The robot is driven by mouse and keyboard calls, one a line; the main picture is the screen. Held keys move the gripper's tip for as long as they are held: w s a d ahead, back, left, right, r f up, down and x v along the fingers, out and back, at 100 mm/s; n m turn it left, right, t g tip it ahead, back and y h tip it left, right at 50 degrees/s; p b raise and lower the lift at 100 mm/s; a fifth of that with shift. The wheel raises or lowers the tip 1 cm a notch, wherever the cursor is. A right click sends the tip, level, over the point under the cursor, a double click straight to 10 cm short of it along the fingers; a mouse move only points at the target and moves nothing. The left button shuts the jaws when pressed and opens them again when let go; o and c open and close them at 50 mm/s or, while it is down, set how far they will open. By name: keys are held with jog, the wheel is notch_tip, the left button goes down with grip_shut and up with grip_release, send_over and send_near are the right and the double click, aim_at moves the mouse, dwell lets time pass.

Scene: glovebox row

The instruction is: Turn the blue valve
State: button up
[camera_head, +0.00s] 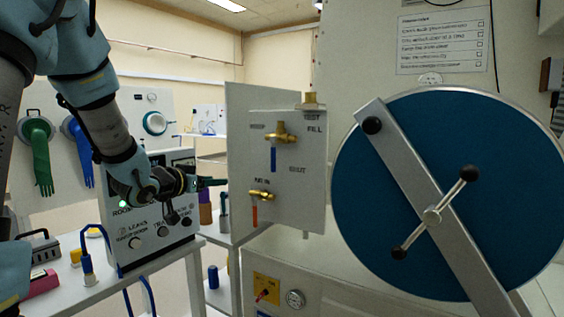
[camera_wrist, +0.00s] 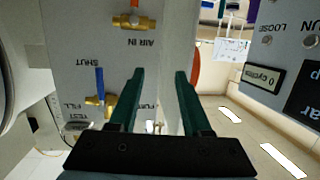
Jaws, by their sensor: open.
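The blue valve is a brass fitting with a blue lever (camera_head: 273,159) hanging straight down, on the upper part of a pale panel (camera_head: 310,185). FILL is printed above it and SHUT lower right. The wrist view is upside down; there the blue lever (camera_wrist: 100,80) points up, left of my fingers. My gripper (camera_head: 218,183) is left of the panel in the head view. Its dark green fingers (camera_wrist: 159,74) are apart, with nothing gripped between them. The lever is outside the jaws; its distance in depth is hard to tell.
A second brass valve with an orange lever (camera_head: 254,216) sits lower on the panel. A big blue round door (camera_head: 360,190) with a metal bar stands to the right. A benchtop instrument (camera_head: 135,242) is below my arm. Green and blue gloves (camera_head: 42,165) hang at left.

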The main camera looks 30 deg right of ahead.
aim_at(273, 161)
jog(key=s+d+r+m+g+h, duration=0.4)
jog(key=s+d+h, duration=0.1)
jog(key=s+d, duration=0.15)
jog(key=p+x, duration=0.3)
jog(key=x, duration=0.6)
jog(key=shift+w+d+r+p, duration=0.1)
jog(key=shift+w+d+p, duration=0.2)
jog(key=shift+p, duration=0.05)
jog(key=shift+w+d, duration=0.25)
jog(key=shift+d, duration=0.4)
grip_shut()
